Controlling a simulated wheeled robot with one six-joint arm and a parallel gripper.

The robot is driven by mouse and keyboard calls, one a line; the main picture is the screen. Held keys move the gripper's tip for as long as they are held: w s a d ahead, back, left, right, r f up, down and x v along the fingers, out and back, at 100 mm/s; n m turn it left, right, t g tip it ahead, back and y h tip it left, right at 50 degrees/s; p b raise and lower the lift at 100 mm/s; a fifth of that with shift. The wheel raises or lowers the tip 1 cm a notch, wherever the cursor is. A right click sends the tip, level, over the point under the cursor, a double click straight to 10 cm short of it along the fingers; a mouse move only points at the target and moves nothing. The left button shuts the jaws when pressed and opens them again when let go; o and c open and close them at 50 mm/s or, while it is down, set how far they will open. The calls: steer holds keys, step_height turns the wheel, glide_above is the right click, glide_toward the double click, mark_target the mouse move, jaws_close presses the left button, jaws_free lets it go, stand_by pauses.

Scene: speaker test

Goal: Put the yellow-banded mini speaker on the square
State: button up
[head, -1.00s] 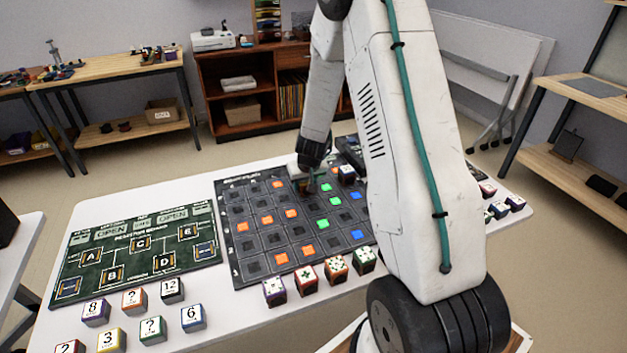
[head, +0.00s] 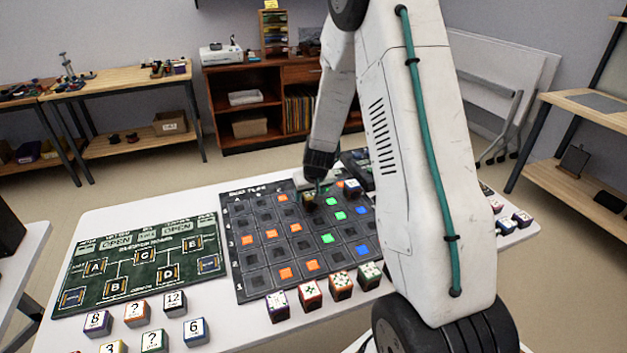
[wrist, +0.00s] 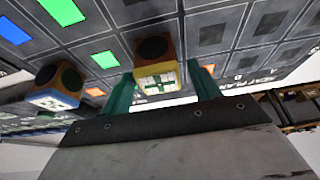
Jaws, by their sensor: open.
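The yellow-banded mini speaker (wrist: 157,72) is a small cube with a dark round top and a green cross on its white side. In the wrist view it sits between the two green fingers of my gripper (wrist: 163,88), with gaps at its sides. In the head view the speaker (head: 309,201) is small and partly hidden under my gripper (head: 316,188), over the far part of the dark grid board (head: 240,270). The fingers are open. I cannot tell which square is beneath the speaker, or whether it rests flat there. Orange, green and blue squares mark the board.
A blue-banded cube (head: 351,188) stands nearby on the board; it also shows in the wrist view (wrist: 56,90). Several cubes (head: 311,294) line the board's front edge. A green diagram board (head: 140,262) lies left, with number cubes (head: 136,313) before it.

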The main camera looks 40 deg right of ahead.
steer(key=s+a+r+n, duration=0.1)
steer(key=s+a+r, duration=0.35)
steer(key=r, duration=0.35)
steer(key=s+a+r+g+y, duration=0.1)
steer(key=s+a+r, duration=0.35)
steer(key=r, duration=0.25)
steer(key=s+a+r+n, duration=0.1)
steer(key=s+a+r, duration=0.2)
steer(key=s+r, duration=0.4)
steer(key=s+a+r+g, duration=0.1)
steer(key=s+a+r, duration=0.2)
steer(key=s, duration=0.6)
steer(key=s+a+r+n+g, duration=0.1)
steer(key=s+a+r, duration=0.2)
steer(key=s, duration=0.6)
steer(key=shift+s+a+r, duration=0.25)
steer(key=shift+a+r, duration=0.15)
steer(key=shift+r, duration=0.05)
